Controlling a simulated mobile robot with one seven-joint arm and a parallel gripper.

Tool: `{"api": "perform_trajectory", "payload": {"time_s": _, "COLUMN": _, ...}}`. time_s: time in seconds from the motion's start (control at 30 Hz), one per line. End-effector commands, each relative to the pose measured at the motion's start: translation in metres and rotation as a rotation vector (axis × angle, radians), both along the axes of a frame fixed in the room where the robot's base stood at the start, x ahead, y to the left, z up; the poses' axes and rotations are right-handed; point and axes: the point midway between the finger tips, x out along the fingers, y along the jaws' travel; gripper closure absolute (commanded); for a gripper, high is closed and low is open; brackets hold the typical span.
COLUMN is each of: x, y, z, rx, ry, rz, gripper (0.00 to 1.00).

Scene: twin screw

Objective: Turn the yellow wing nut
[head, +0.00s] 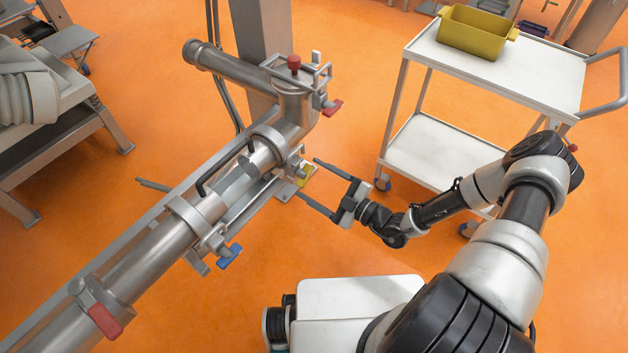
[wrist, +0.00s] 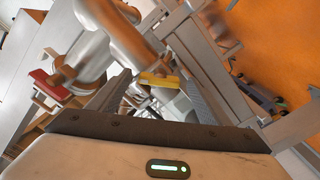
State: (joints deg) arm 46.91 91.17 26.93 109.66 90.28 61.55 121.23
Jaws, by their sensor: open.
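The yellow wing nut (head: 307,172) sits on a clamp on the near side of the steel twin-screw pipe. In the wrist view the yellow wing nut (wrist: 158,80) lies crosswise between the tips of my fingers. My gripper (head: 307,177) is open, with its two dark fingers reaching left toward the nut. In the wrist view my gripper (wrist: 157,78) has one finger on each side of the nut, with some space showing. I cannot tell how deep the nut lies between the fingers.
The steel pipe (head: 150,262) runs from lower left to upper middle. A blue wing nut (head: 229,257) and red wing nuts (head: 333,107) sit along it. A white cart (head: 505,68) with a yellow bin (head: 478,32) stands at upper right. Orange floor is clear between.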

Motion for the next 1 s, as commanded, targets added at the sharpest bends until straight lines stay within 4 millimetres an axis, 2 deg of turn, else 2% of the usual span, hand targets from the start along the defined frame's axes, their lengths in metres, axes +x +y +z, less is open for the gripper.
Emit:
{"api": "perform_trajectory", "payload": {"time_s": 0.17, "x": -0.016, "y": -0.023, "z": 0.001, "rx": -0.002, "ry": 0.001, "rz": -0.003, "gripper": 0.28}}
{"api": "perform_trajectory", "payload": {"time_s": 0.6, "x": -0.081, "y": -0.105, "z": 0.0, "rx": -0.002, "ry": 0.001, "rz": -0.003, "gripper": 0.28}}
{"api": "perform_trajectory", "payload": {"time_s": 0.8, "x": -0.1, "y": -0.128, "z": 0.0, "rx": -0.002, "ry": 0.003, "rz": -0.001, "gripper": 0.28}}
{"api": "perform_trajectory", "payload": {"time_s": 1.0, "x": -0.105, "y": -0.135, "z": 0.0, "rx": 0.0, "ry": 0.003, "rz": -0.001, "gripper": 0.28}}
